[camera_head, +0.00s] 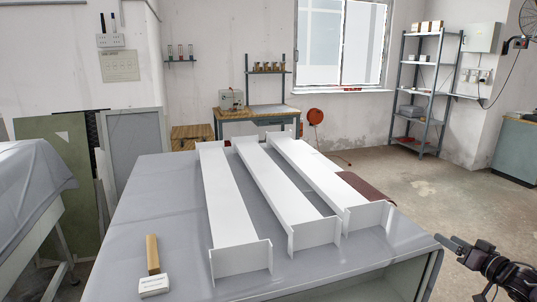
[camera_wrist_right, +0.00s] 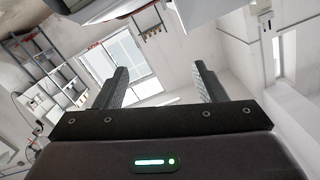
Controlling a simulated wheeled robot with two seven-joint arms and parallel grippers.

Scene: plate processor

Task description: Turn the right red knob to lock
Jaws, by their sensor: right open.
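No red knob can be made out for certain in either view. A round red-orange object (camera_head: 315,116) shows on the far wall below the window, too small to tell what it is. My right gripper (camera_head: 446,242) is at the right edge of the head view, just beyond the grey table's near right corner. In the wrist view its two dark fingers (camera_wrist_right: 161,68) stand wide apart with nothing between them. My left gripper is in neither view.
Shelving (camera_head: 421,95) and a blue-grey cabinet (camera_head: 517,150) stand right. Open floor (camera_head: 425,187) lies between.

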